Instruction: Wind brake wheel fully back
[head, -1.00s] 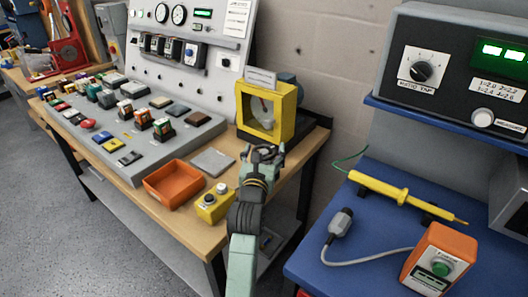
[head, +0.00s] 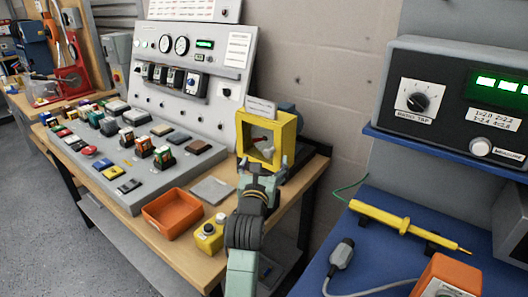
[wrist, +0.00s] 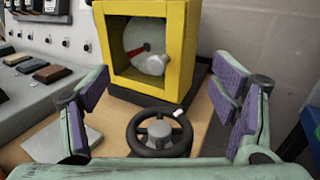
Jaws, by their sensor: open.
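The brake wheel, a black handwheel (wrist: 135,143) with a grey hub and a small white mark at its upper right rim, shows low in the wrist view. It stands in front of the yellow frame (wrist: 103,60), which surrounds a grey disc (wrist: 133,42) with a red mark. My gripper (wrist: 160,108) is open, its purple-padded fingers spread wide to the left and right of the wheel, holding nothing. In the head view my gripper (head: 260,172) is in front of the yellow frame (head: 241,135). My gripper and arm largely hide the wheel there.
An orange tray (head: 172,232), a grey plate (head: 212,190) and a yellow button box (head: 209,238) lie left of my arm on the wooden bench. A sloped panel of switches (head: 130,185) stands further left. A blue bench (head: 385,260) with a yellow probe (head: 390,217) is at the right.

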